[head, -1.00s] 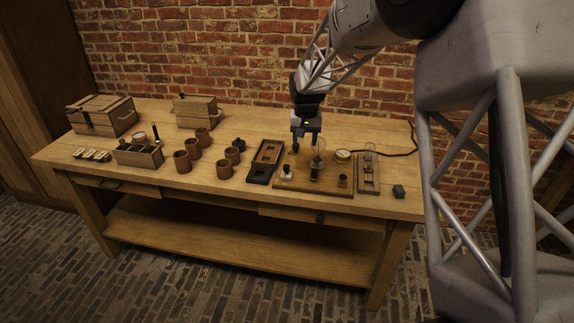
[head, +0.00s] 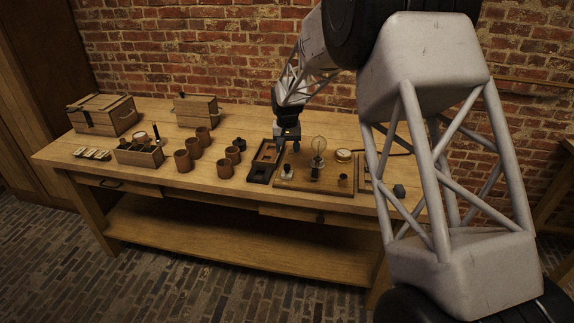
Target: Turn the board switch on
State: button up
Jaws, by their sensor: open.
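The wooden board (head: 325,189) lies near the front right of the table and carries several small fittings. A clear glass bulb (head: 319,144) stands at its middle. A small fitting with a pale base and dark top (head: 287,172) sits at its front left, and a small dark knob-like fitting (head: 343,180) at its front right. I cannot tell for certain which one is the switch, or its position. My gripper (head: 288,149) points down over the back left of the board, behind the pale-based fitting. It is open and appears empty; the fingers are small and dark here.
A dark tray (head: 259,172) adjoins the board's left side. A round brass-rimmed gauge (head: 344,155) sits at its back right. A dark block (head: 399,191) lies right. Several brown jars (head: 183,161), an open crate (head: 139,157) and two wooden boxes (head: 101,115) (head: 195,111) stand left.

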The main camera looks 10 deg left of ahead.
aim_at(287, 165)
jog(key=shift+f, duration=3.85)
jog(key=c, duration=0.9)
